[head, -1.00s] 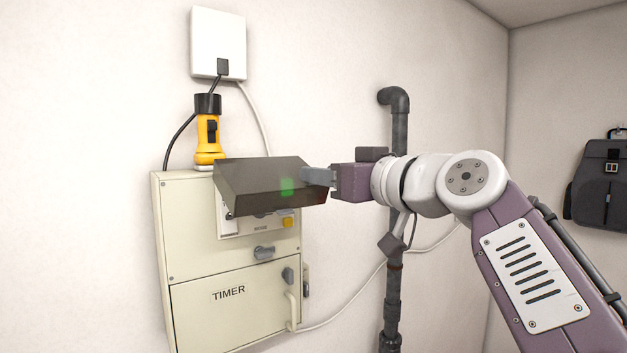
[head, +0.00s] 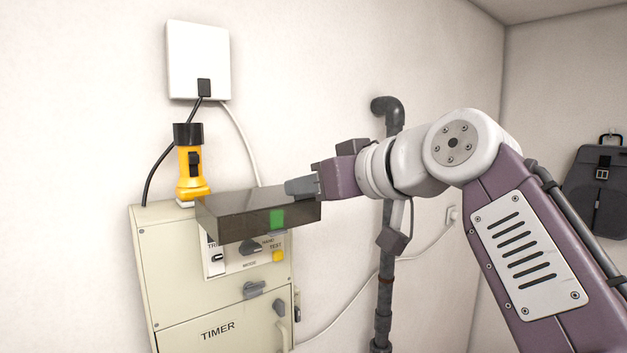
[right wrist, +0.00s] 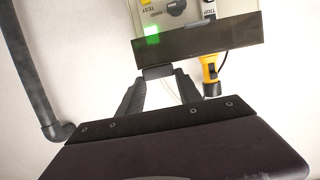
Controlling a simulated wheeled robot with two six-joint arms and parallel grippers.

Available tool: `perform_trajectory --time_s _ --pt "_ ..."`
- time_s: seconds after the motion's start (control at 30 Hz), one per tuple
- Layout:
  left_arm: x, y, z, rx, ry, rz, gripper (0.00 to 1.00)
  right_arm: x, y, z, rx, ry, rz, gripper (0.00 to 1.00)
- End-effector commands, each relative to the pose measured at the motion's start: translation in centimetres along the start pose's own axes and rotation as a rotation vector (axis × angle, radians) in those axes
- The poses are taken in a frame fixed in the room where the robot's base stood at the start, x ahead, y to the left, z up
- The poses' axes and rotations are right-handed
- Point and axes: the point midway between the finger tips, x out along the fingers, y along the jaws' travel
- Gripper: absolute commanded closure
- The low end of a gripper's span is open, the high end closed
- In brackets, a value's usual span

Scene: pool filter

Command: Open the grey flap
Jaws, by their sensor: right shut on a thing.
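The grey flap (head: 243,226) is a dark, smoky see-through cover on the cream timer cabinet (head: 170,262). It is swung up and juts out from the cabinet, roughly level, above the panel of switches (head: 240,262). My right gripper (head: 298,187) is shut on the flap's edge at its right end in the head view. In the right wrist view the flap (right wrist: 205,38) spans the top, and the fingers (right wrist: 158,76) close on a small dark tab at its lower edge. My left gripper is not in view.
A yellow torch (head: 190,172) stands on the cabinet top, close behind the flap. A white box (head: 198,55) with cables hangs above. A grey pipe (head: 386,290) runs down the wall behind my arm. A dark backpack (head: 598,190) hangs at right.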

Motion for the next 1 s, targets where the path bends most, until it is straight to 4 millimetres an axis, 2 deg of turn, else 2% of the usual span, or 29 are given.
perform_trajectory --time_s 0.17,0.2,0.27,0.53,0.63,0.9,1.0 --pt "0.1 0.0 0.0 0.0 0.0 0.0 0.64 0.2 0.0 0.5 0.002 -0.014 -0.003 1.0" --pt "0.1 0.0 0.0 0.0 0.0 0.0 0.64 0.2 0.0 0.5 0.002 -0.014 -0.003 0.53" --pt "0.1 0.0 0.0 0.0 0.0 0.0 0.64 0.2 0.0 0.4 0.002 -0.012 -0.003 0.36" --pt "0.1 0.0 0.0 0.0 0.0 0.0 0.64 0.1 0.0 0.2 0.001 -0.006 -0.002 0.36" --pt "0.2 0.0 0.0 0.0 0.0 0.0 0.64 -0.6 0.1 0.2 0.002 -0.004 0.0 0.36" --pt "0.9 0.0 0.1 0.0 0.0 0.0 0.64 -6.3 0.1 0.2 0.001 -0.005 0.004 0.36" --pt "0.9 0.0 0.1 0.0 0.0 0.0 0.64 -7.8 0.2 0.2 0.003 -0.007 0.003 0.36"
